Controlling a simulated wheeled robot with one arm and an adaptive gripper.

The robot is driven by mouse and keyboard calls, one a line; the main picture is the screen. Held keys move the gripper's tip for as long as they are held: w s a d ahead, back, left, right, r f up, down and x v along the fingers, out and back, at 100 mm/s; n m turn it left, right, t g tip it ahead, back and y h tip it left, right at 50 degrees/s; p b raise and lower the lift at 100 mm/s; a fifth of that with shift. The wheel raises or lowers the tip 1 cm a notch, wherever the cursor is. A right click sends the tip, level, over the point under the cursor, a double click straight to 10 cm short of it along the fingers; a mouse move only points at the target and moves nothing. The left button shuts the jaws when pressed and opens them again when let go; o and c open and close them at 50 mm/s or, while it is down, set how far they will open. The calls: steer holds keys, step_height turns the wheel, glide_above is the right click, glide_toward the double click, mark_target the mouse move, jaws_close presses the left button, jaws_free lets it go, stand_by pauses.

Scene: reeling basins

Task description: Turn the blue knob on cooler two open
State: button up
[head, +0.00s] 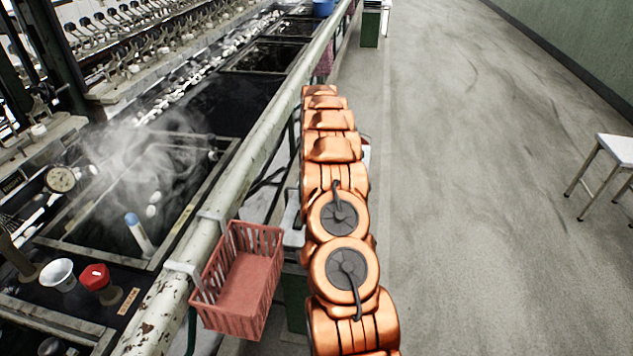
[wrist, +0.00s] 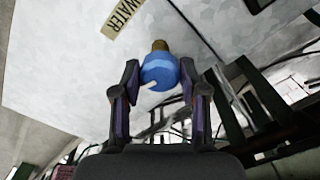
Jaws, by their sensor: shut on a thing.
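The blue knob (wrist: 160,69) shows in the wrist view, on a brass-coloured stem against a pale, whitish surface. A label (wrist: 125,14) on that surface reads "WATER". My gripper (wrist: 160,78) has one finger on each side of the knob and is shut on it. A small pale mark shows on the knob's lower side. Which way the knob is turned is hard to tell. In the head view my arm reaches away along the basin rail and hides the gripper and the knob.
A pink basket (head: 240,275) hangs on the long rail (head: 265,145) left of my arm. A white stool (head: 615,150) stands right. The aisle floor (head: 470,200) is clear.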

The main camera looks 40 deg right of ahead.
steer(key=shift+f+n+b, duration=0.1)
steer(key=shift+n+b, duration=0.4)
steer(key=shift+n, duration=1.1)
steer(key=o, duration=1.1)
steer(key=shift+o, duration=0.2)
step_height(320, 180, up, 12)
steer(key=shift+d, duration=0.1)
